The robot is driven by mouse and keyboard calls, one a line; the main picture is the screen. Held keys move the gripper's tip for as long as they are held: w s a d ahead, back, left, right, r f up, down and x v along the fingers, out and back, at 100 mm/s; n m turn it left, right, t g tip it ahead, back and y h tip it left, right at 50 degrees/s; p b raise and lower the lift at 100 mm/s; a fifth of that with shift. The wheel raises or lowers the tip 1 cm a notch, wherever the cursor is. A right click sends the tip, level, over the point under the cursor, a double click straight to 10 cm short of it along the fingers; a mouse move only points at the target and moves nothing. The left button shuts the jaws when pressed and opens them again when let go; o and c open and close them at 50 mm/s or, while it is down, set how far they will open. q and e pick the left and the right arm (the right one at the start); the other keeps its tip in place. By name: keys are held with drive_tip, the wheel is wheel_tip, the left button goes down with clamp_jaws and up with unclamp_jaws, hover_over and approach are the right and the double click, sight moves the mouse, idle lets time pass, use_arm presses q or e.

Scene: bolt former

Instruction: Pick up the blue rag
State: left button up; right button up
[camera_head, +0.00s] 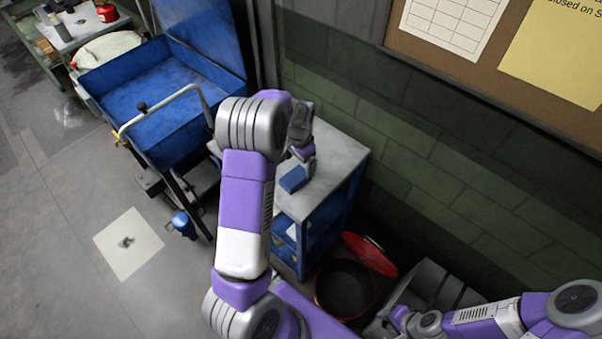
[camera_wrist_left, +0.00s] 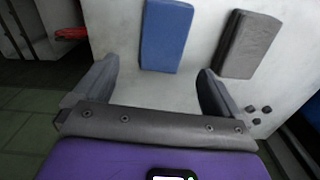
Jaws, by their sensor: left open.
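The blue rag (camera_head: 294,180) is a flat folded rectangle on the light top of a small blue-sided table (camera_head: 338,160). In the left wrist view the blue rag (camera_wrist_left: 167,36) lies ahead of the fingers, between their lines. My left gripper (camera_head: 305,158) is over the tabletop beside the rag in the head view. In the left wrist view the left gripper (camera_wrist_left: 157,82) is open, its fingers spread wide with nothing between them. My right arm's end (camera_head: 410,320) is low at the bottom right; its jaw state is unclear.
A grey folded piece (camera_wrist_left: 249,44) lies right of the rag in the left wrist view. A blue cart (camera_head: 150,90) stands left of the table. A red-rimmed bin (camera_head: 370,255) stands in front of it, and a green wall is behind.

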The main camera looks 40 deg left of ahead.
sight(298, 174)
use_arm(q)
drive_tip(key=f, duration=0.6)
drive_tip(key=shift+s+a+b, duration=0.1)
drive_tip(key=shift+s+b, duration=0.25)
drive_tip(key=c, duration=1.1)
